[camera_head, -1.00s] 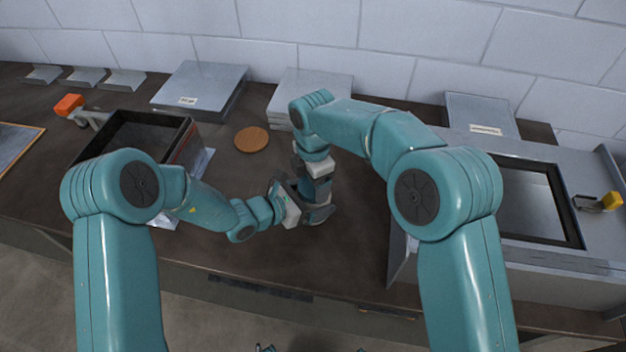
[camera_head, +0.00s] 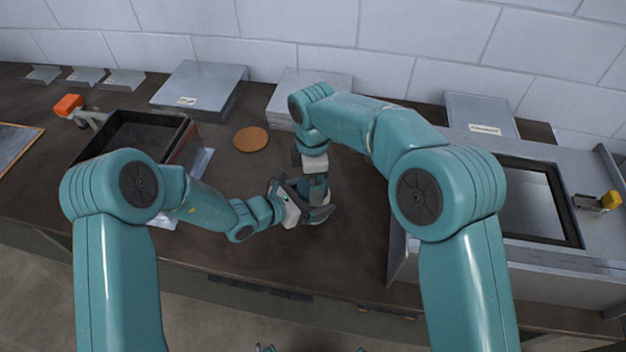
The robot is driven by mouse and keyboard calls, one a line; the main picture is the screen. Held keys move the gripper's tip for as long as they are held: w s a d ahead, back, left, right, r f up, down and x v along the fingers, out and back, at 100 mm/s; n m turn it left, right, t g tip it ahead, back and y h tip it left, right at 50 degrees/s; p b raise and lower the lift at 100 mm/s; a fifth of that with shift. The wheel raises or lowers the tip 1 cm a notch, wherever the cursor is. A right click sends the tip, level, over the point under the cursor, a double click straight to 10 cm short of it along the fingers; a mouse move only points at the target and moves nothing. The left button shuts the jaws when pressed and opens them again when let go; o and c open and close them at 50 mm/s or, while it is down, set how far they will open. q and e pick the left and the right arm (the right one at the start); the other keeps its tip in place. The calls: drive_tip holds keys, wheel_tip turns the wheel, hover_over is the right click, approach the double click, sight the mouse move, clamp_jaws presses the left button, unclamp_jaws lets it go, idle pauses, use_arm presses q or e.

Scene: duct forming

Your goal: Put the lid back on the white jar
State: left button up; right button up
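My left gripper (camera_head: 308,202) reaches in from the left, low over the middle of the table. Its dark fingers stand apart, one on the far side and one on the near side. My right gripper (camera_head: 317,187) points down from above at the same spot, and its fingertips overlap the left gripper's in the picture. A small pale sliver shows between the fingers, but I cannot tell whether it is the white jar. The jar and its lid are otherwise hidden behind the grippers, so I cannot tell what either one holds.
A round brown disc (camera_head: 251,139) lies on the dark table behind the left arm. An open dark box (camera_head: 185,150) stands at left, near an orange-handled tool (camera_head: 68,104). Grey metal boxes (camera_head: 201,88) line the wall. A large metal unit (camera_head: 590,265) stands at right.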

drive_tip(key=shift+r, duration=1.55)
drive_tip(key=shift+c, duration=0.3)
drive_tip(key=shift+s+n, duration=0.1)
drive_tip(key=shift+n, duration=1.1)
drive_tip(key=n, duration=0.1)
drive_tip(key=r+n, duration=0.1)
drive_tip(key=n, duration=0.1)
drive_tip(key=shift+d+n, duration=0.15)
drive_tip(key=shift+n, duration=0.15)
drive_tip(key=r+n, duration=0.1)
drive_tip(key=n, duration=0.2)
drive_tip(key=shift+r, duration=0.1)
drive_tip(key=shift+r+n, duration=0.35)
drive_tip(key=shift+n, duration=0.05)
drive_tip(key=shift+r, duration=0.3)
